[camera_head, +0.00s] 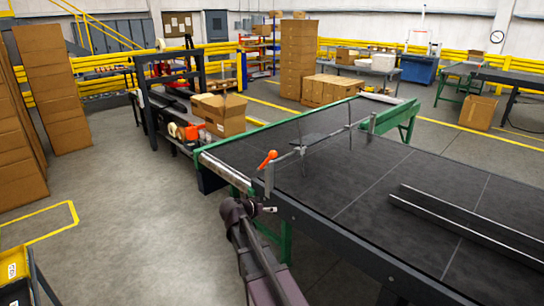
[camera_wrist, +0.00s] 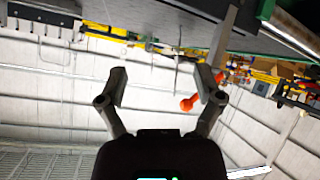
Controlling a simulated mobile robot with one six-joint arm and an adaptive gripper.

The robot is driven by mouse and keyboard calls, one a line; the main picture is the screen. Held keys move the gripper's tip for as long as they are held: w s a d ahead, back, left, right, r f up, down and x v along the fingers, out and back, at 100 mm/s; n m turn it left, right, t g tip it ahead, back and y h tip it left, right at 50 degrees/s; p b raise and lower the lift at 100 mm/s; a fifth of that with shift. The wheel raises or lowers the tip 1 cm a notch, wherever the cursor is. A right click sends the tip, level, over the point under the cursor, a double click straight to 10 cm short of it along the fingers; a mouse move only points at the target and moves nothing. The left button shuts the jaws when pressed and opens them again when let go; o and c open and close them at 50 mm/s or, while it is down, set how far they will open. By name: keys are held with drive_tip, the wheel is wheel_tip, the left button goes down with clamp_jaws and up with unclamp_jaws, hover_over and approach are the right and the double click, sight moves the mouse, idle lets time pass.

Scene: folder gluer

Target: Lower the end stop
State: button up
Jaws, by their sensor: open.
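The end stop (camera_head: 322,137) is a thin grey metal crossbar with a flat plate, spanning the dark conveyor belt near its far end. An orange-knobbed lever (camera_head: 267,159) stands tilted at its near side, on the conveyor's edge. My gripper (camera_head: 268,209) is below and in front of the lever, beside the conveyor's side rail, and apart from the knob. In the wrist view my gripper (camera_wrist: 162,85) is open with nothing held. The orange knob (camera_wrist: 190,103) appears between the fingers, close to the right one. Its depth there is hard to judge.
The conveyor (camera_head: 330,195) has a green frame and dark side rail close to my arm. Long metal rails (camera_head: 470,228) lie on the belt at right. Open cardboard boxes (camera_head: 222,113) stand beyond its left end. The grey floor (camera_head: 130,215) at left is clear.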

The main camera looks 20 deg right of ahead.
sight(271, 156)
drive_tip(key=w+d+r+m+t+h, duration=0.1)
drive_tip(key=w+r+t+h, duration=0.2)
drive_tip(key=w+r+t, duration=0.3)
drive_tip(key=w+r, duration=0.3)
drive_tip(key=w, duration=0.3)
drive_tip(key=shift+w+d+r+m+h, duration=0.2)
drive_tip(key=shift+r+m+h, duration=0.1)
drive_tip(key=shift+h, duration=0.1)
drive_tip(key=x, duration=1.3)
drive_tip(key=shift+w+d+f, duration=0.1)
drive_tip(key=shift+w+d, duration=0.05)
drive_tip(key=shift+d, duration=0.2)
